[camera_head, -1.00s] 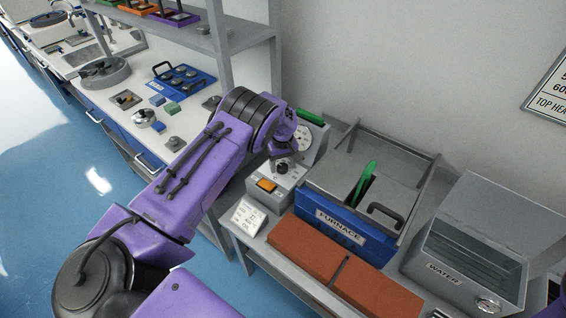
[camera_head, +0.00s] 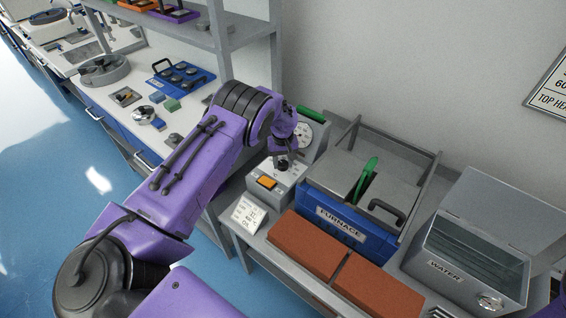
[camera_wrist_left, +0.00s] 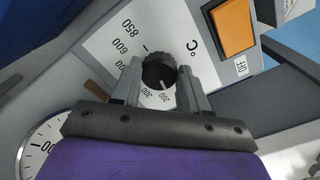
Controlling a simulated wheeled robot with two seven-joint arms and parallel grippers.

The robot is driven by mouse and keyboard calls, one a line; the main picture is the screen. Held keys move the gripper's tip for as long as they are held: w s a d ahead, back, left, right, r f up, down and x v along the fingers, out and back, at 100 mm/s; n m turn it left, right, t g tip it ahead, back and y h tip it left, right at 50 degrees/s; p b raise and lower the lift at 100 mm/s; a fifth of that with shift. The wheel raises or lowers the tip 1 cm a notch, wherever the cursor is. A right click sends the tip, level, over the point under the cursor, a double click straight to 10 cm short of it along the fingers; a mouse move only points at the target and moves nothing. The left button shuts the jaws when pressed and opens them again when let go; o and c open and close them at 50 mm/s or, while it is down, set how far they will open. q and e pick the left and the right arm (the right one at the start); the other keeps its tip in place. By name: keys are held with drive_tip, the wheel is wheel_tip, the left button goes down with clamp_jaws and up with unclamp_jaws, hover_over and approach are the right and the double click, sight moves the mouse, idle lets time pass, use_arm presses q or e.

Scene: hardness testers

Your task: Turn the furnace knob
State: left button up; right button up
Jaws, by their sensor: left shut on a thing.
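The furnace knob (camera_wrist_left: 158,71) is round, black and ribbed, on a light panel with a temperature scale from 200 to 850 °C. A pale mark on its rim appears to face the 200 label. My left gripper (camera_wrist_left: 164,84) has one finger on each side of the knob and is shut on it. In the head view, my left gripper (camera_head: 282,160) comes down from above onto the control box (camera_head: 262,197) and mostly hides the knob. The blue furnace (camera_head: 338,226) stands just right of the box. My right gripper is not in view.
An orange switch (camera_head: 266,182) marked OFF in the wrist view sits close to the knob. A round gauge (camera_head: 305,134) stands behind. A small card (camera_head: 248,214), orange-brown blocks (camera_head: 308,247) and a water tank (camera_head: 470,262) are nearby. A shelf post (camera_head: 220,50) rises behind my arm.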

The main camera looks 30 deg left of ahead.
use_arm(q)
drive_tip(key=m+b, duration=0.1)
drive_tip(key=m, duration=0.2)
drive_tip(key=shift+f+m, duration=0.1)
drive_tip(key=shift+m, duration=0.2)
drive_tip(key=m+b, duration=0.1)
drive_tip(key=m, duration=0.2)
drive_tip(key=shift+a+m, duration=0.1)
drive_tip(key=shift+m, duration=0.2)
drive_tip(key=m+b, duration=0.1)
drive_tip(key=m, duration=0.3)
drive_tip(key=shift+m, duration=0.3)
drive_tip(key=shift+a+m+b, duration=0.1)
drive_tip(key=shift+m+b, duration=0.45)
drive_tip(key=shift+m, duration=1.35)
drive_tip(key=o, duration=1.1)
drive_tip(key=shift+c, duration=0.2)
drive_tip(key=shift+r, duration=0.2)
